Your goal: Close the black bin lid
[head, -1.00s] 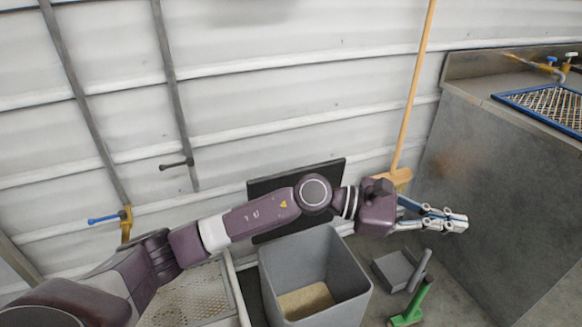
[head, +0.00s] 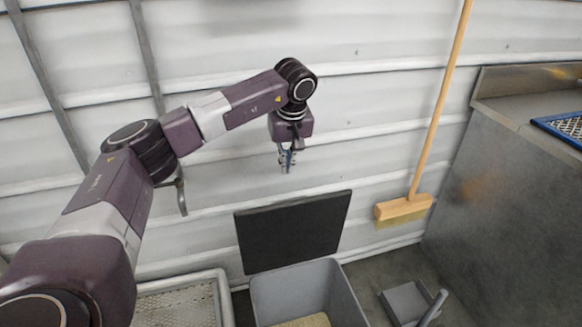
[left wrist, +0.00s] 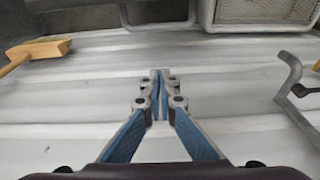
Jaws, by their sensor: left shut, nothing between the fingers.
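The black lid (head: 293,231) stands raised at the back edge of a grey bin (head: 308,287), near the wall, in the head view. The bin is open, with tan material in its bottom. My left gripper (head: 287,170) is shut and empty, pointing down above the lid and apart from it. In the left wrist view the gripper's fingertips (left wrist: 160,75) meet, with the wall behind them. A bin edge (left wrist: 158,14) shows at the top of that view; the lid is hard to make out there. My right gripper is not in view.
A broom (head: 405,208) leans on the wall to the right, and a grey dustpan (head: 408,300) lies on the floor. A metal counter (head: 500,200) stands at the right. A mesh-bottomed tray (head: 180,302) is left of the bin. A bent metal handle (left wrist: 290,75) shows in the left wrist view.

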